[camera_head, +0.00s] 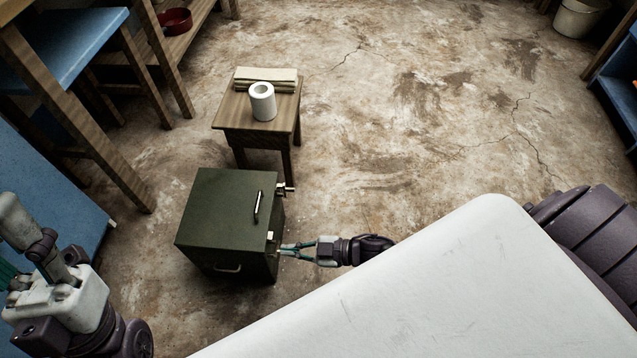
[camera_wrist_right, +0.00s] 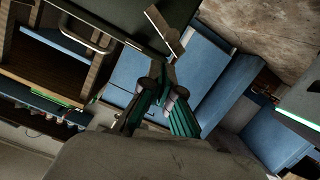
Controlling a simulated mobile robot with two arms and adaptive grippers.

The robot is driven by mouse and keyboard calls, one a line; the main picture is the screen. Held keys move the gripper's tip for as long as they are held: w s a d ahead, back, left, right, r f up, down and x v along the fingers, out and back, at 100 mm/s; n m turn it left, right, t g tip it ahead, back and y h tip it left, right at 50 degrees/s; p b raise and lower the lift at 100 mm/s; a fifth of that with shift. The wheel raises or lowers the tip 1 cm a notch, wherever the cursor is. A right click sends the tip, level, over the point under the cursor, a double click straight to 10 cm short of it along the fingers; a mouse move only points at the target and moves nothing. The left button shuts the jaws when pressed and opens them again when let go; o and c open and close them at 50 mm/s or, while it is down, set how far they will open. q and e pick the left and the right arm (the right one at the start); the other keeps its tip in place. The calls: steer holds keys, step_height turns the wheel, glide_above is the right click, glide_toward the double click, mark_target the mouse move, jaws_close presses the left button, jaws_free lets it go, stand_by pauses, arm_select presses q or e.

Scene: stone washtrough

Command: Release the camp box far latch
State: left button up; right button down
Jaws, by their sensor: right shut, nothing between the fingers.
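The camp box (camera_head: 222,208) is a dark green box with a closed lid, standing on the floor in the head view. It has two pale latches on its right side. The far latch (camera_head: 286,188) juts out from the far right edge. The near latch (camera_head: 271,237) sits close to the near right corner. My right gripper (camera_head: 283,250) is shut and empty, its tips just beside the box below the near latch. The right wrist view shows the fingers (camera_wrist_right: 161,82) under a pale latch plate (camera_wrist_right: 165,32). My left arm is at the lower left; its fingers are not clear.
A wooden stool (camera_head: 230,112) with a paper roll (camera_head: 262,101) stands behind the box. A blue-topped table (camera_head: 75,45) is at left.

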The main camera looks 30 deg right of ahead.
arm_select(q)
steer(key=w+f+g+y+p, duration=0.3)
steer(key=w+f+g+y, duration=0.1)
steer(key=w+f+g, duration=0.7)
steer(key=shift+d+f+g+p, duration=0.4)
steer(key=shift+d+f+g, duration=0.1)
steer(key=shift+f, duration=0.4)
arm_select(e)
steer(key=r+v, duration=0.1)
steer(key=v, duration=0.9)
steer(key=shift+s+r, duration=0.15)
steer(key=shift+r, duration=0.3)
